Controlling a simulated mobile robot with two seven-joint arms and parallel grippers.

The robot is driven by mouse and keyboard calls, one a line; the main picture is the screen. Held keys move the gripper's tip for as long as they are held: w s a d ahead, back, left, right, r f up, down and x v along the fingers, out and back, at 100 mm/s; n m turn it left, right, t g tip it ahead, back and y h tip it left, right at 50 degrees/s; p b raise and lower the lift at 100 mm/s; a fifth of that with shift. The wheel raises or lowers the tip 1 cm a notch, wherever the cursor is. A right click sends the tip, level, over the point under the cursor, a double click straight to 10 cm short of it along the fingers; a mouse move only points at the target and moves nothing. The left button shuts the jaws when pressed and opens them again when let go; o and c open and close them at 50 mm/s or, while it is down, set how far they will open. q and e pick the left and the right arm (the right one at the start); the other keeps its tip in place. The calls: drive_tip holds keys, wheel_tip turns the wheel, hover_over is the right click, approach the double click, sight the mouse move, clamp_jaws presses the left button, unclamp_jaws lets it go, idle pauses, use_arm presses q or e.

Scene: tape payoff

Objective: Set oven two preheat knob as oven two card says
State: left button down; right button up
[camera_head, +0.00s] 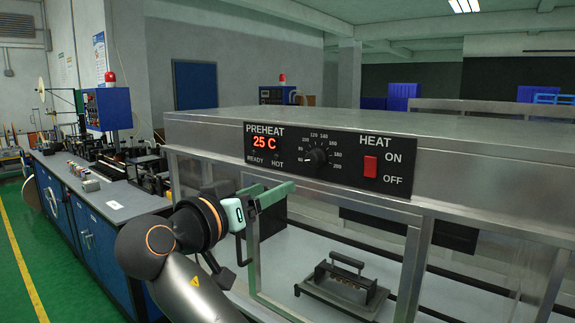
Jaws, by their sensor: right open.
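The preheat knob (318,156) is a small black dial on the oven's dark control panel (281,159), inside a ring of numbers from about 60 to 200. Its pointer seems to face the low, left end, but it is too small to read surely. The red display (263,142) reads 25 C. My right gripper (275,200) is open, below and left of the knob, in front of the oven's front frame and apart from the knob. No oven two card is readable here. My left gripper is out of view.
A red heat switch (370,166) sits right of the knob, between ON and OFF labels. A metal fixture with a handle (343,285) stands inside the oven behind the front frame. A blue workbench (88,220) with equipment is at the left, beside green floor.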

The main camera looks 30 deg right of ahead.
sight(311, 160)
drive_tip(key=shift+m+g+h, duration=0.3)
drive_tip(key=shift+m+g, duration=0.1)
drive_tip(key=shift+m, duration=0.4)
drive_tip(key=w+d+r+p, duration=0.1)
drive_tip(key=d, duration=0.2)
drive_tip(key=w+d+r+p, duration=0.1)
drive_tip(key=d, duration=0.2)
drive_tip(key=w+d+r+p, duration=0.1)
drive_tip(key=d, duration=0.2)
drive_tip(key=shift+w+d, duration=0.1)
drive_tip(key=shift+w, duration=0.05)
drive_tip(key=shift+x, duration=0.8)
drive_tip(key=shift+f, duration=0.1)
clamp_jaws()
